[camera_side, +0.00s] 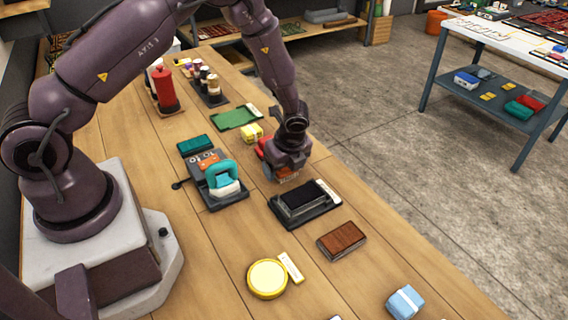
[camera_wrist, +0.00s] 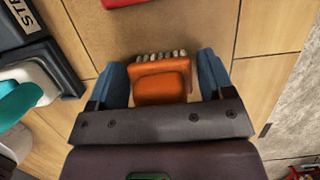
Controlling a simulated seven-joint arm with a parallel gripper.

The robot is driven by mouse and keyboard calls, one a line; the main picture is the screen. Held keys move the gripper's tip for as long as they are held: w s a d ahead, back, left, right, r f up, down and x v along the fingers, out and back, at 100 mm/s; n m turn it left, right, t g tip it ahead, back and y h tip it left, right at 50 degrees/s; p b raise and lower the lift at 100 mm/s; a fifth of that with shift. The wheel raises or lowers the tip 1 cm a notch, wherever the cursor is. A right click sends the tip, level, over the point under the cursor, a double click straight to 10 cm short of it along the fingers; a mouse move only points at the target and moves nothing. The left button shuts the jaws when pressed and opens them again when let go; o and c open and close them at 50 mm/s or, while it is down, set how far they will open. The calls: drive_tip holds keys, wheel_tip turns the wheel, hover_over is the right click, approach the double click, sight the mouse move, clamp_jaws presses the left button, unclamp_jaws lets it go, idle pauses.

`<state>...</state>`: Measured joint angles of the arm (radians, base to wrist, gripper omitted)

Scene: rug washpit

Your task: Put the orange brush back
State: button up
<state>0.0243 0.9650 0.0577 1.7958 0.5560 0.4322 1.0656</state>
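The orange brush (camera_wrist: 162,80) lies between my gripper's two blue fingers in the wrist view, with a row of pale bristles along its upper edge. My gripper (camera_wrist: 162,85) straddles it; a narrow strip of wood shows between brush and right finger, and the left finger is very close to it. In the side view my gripper (camera_side: 283,178) is low over the table, and only a little of the brush (camera_side: 288,180) shows beneath it. I cannot tell which holder belongs to the brush.
A teal-handled tool (camera_side: 222,175) stands on a dark tray left of my gripper. A black block (camera_side: 302,198) on a dark labelled tray lies just in front. A green tray (camera_side: 236,118) and a yellow block (camera_side: 252,133) lie behind. A brown brush (camera_side: 342,240) is nearer the front.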

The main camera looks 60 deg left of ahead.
drive_tip(key=shift+o, duration=0.7)
drive_tip(key=shift+r, duration=0.1)
drive_tip(key=s+d+r+n+t+h, duration=0.1)
drive_tip(key=s+d+r+n, duration=0.2)
drive_tip(key=r, duration=1)
drive_tip(key=s+r+n+t, duration=0.1)
drive_tip(key=s+r+n, duration=0.35)
drive_tip(key=r, duration=0.95)
drive_tip(key=s+d+r+n+t+h, duration=0.1)
drive_tip(key=s+r+n, duration=0.2)
drive_tip(key=s+n, duration=0.2)
drive_tip(key=s+d+r+n+t+h, duration=0.1)
drive_tip(key=s+r+n, duration=0.3)
drive_tip(key=s, duration=0.4)
drive_tip(key=shift+d+n+t, duration=0.25)
drive_tip(key=shift+n+t, duration=0.5)
drive_tip(key=shift+t, duration=0.05)
